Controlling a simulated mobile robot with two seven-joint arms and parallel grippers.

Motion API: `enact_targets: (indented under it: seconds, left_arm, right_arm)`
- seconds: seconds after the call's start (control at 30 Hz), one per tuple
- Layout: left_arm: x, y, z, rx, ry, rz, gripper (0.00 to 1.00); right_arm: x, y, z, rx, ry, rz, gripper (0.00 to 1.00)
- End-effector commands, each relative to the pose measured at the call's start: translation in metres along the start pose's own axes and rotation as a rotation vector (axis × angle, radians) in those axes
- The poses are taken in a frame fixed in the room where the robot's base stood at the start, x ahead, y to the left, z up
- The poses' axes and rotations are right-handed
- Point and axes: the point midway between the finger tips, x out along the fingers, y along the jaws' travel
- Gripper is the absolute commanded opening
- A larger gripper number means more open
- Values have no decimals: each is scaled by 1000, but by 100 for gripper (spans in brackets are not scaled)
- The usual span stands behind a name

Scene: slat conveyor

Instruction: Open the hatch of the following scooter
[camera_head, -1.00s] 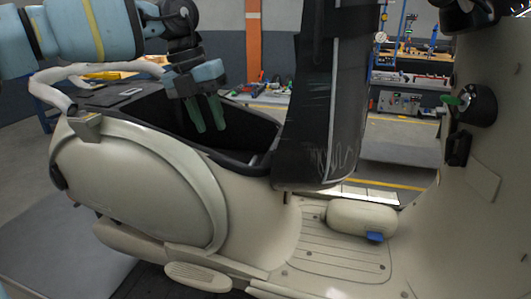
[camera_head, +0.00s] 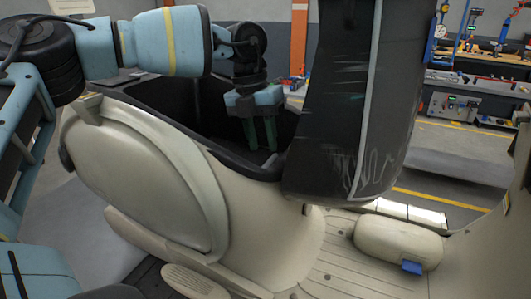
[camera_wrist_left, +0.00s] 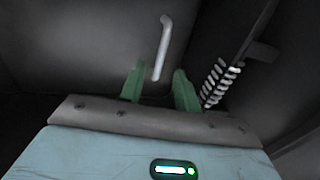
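The cream scooter (camera_head: 165,190) fills the head view. Its black, scratched seat (camera_head: 345,110) stands raised, above the front end of the open dark compartment (camera_head: 185,105). My left gripper (camera_head: 260,135) points down into the compartment, near the seat's lower end. Its green fingers are apart, with nothing seen held between them. In the left wrist view, a grey bar-shaped handle (camera_wrist_left: 163,45) on a dark panel shows beyond the fingertips (camera_wrist_left: 158,82); I cannot tell whether they touch it. A coil spring (camera_wrist_left: 220,82) is right of the fingers. My right gripper is out of view.
The scooter's footboard (camera_head: 340,268) carries a rounded cream part (camera_head: 398,243) with a blue tab. A workbench (camera_head: 470,90) with tools and devices stands behind at the right. The raised seat is close on the gripper's right.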

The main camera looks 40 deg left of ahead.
Motion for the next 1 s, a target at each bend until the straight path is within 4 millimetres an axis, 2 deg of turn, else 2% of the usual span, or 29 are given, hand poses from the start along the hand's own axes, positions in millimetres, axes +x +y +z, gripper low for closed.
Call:
enact_targets:
  seconds: [0.1,0.27,0.63,0.87,1.0]
  left_arm:
    - [18,0,-1,0,3,0,33]
    - [32,0,0,0,1,-1,33]
    - [37,0,0,0,-1,-1,33]
    - [37,0,0,0,-1,-1,2]
    - [37,0,0,0,-1,-1,0]
  right_arm:
    - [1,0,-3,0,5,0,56]
    - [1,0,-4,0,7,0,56]
    - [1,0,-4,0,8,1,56]
    - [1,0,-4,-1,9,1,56]
    - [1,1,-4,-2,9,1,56]
